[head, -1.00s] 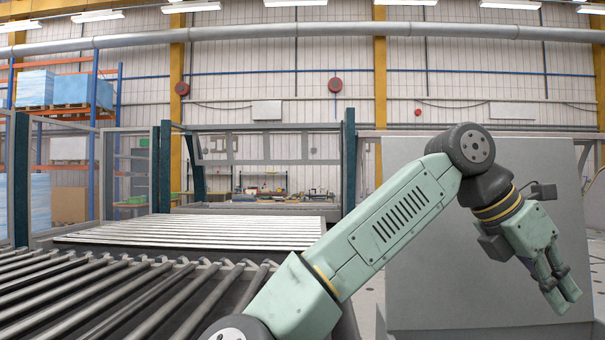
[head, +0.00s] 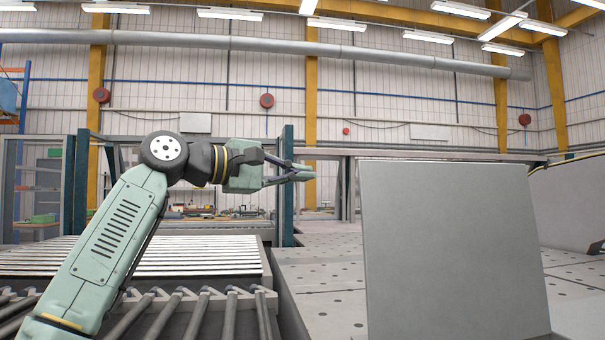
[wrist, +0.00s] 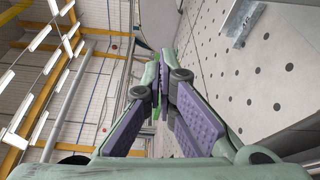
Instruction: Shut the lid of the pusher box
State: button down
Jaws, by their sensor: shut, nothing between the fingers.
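A large flat grey panel (head: 450,250), which looks like the raised lid of the pusher box, stands nearly upright at the right of the head view. The box itself cannot be made out; the panel's lower edge runs to the bottom of the picture. My gripper (head: 305,172) is left of the panel's upper left corner in the picture, level and pointing right. Its fingers are shut and empty, apart from the panel in the picture. In the wrist view my gripper (wrist: 166,65) shows its purple finger pads, with nothing held between them.
A roller conveyor (head: 180,310) and a slatted table (head: 130,258) lie at the left. A light perforated floor or table surface (head: 325,275) lies between them and the panel, clear of objects.

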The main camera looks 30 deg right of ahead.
jog(key=s+d+p, duration=0.2)
jog(key=s+d, duration=0.1)
jog(key=d, duration=0.5)
jog(key=shift+s+d+p, duration=0.15)
jog(key=shift+s+p, duration=0.15)
jog(key=shift+f, duration=0.1)
